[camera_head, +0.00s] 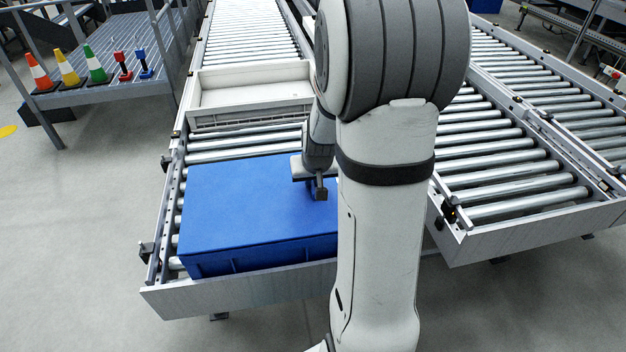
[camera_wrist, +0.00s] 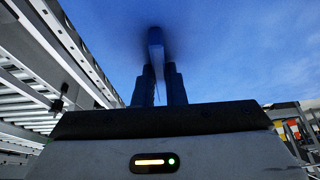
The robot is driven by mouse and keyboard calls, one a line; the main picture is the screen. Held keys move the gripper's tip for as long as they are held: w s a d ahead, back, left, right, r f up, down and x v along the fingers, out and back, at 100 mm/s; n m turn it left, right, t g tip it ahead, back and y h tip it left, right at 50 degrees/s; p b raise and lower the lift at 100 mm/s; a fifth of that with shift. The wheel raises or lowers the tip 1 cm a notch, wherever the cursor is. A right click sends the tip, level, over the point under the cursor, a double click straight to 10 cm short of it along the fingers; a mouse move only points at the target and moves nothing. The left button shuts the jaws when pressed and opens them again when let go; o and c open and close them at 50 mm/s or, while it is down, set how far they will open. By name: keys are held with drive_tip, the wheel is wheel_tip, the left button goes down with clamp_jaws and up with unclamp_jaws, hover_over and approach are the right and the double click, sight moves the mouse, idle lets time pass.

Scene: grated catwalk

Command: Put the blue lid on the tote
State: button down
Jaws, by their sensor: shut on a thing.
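The blue lid (camera_head: 245,200) lies flat over the blue tote (camera_head: 250,262) at the near end of the left roller conveyor. The tote's ribbed front wall shows below the lid's front edge, and I cannot tell whether the lid is fully seated. My gripper (camera_head: 320,192) is over the lid's right part, and my arm hides the right end. In the wrist view my gripper (camera_wrist: 160,82) is shut on the lid's blue handle (camera_wrist: 155,40), with the lid's surface (camera_wrist: 220,45) filling the top of the view.
A white open tote (camera_head: 250,92) stands just behind on the same conveyor (camera_head: 245,30). A second roller conveyor (camera_head: 510,165) lies to the right. Small cones (camera_head: 68,70) and a red and a blue object stand on a grated platform (camera_head: 125,92) at the far left.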

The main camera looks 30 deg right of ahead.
drive_tip(key=shift+f+b, duration=0.3)
drive_tip(key=shift+f, duration=0.05)
drive_tip(key=c, duration=1.4)
unclamp_jaws()
drive_tip(key=shift+o, duration=0.3)
drive_tip(key=o, duration=0.3)
drive_tip(key=shift+r, duration=0.15)
drive_tip(key=shift+r+p, duration=2.7)
drive_tip(key=shift+r, duration=1.25)
